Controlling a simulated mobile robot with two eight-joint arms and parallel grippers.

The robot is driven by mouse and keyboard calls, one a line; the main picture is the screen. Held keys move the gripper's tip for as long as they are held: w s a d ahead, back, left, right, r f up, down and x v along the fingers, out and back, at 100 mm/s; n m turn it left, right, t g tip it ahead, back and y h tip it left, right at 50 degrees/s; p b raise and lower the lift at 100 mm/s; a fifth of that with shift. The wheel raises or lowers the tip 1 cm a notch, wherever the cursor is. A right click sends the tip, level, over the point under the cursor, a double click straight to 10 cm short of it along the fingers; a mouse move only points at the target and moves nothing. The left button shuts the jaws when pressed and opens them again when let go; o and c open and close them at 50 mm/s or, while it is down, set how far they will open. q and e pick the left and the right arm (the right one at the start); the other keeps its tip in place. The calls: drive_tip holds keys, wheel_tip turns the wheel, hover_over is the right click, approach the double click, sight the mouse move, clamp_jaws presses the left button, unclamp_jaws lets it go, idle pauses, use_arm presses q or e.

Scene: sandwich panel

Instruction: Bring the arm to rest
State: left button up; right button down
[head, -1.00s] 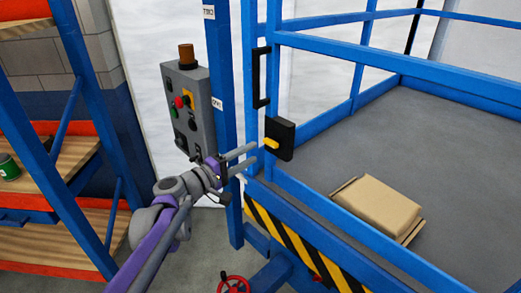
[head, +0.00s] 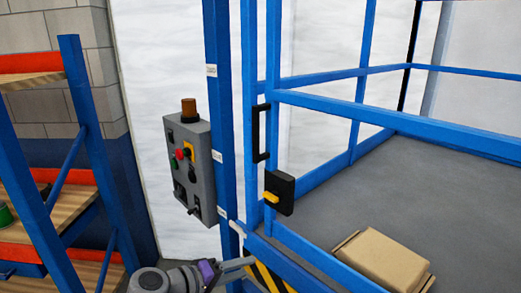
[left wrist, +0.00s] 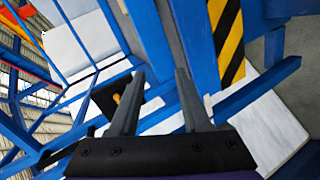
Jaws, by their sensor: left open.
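My left gripper (head: 244,247) is low in the head view, in front of the blue post below the grey control box (head: 204,140). Its fingers are apart with nothing between them; the left wrist view also shows the open fingers (left wrist: 157,74). The arm behind it is mostly cut off by the lower edge. The black latch box with a yellow knob (head: 282,192) sits on the blue gate frame above and right of the gripper, apart from it. My right gripper is not in view.
A blue railed platform (head: 450,190) bears a cardboard box (head: 385,262). A black handle (head: 261,132) is on the gate. Yellow-black stripes (head: 262,276) mark the platform edge. A blue and orange shelf (head: 75,140) stands at left, a green can (head: 4,215) on it.

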use_arm(q)
drive_tip(key=s+a+f+m+g+y, duration=0.1)
drive_tip(key=s+a+f+m+y, duration=0.1)
drive_tip(key=s+a+f+y, duration=0.3)
drive_tip(key=s+a+f+m+g+y, duration=0.2)
drive_tip(key=s+a+f+y, duration=0.3)
drive_tip(key=s+f, duration=0.6)
drive_tip(key=s+a+m, duration=0.1)
drive_tip(key=s, duration=0.3)
drive_tip(key=shift+a, duration=0.35)
drive_tip(key=shift+w, duration=0.1)
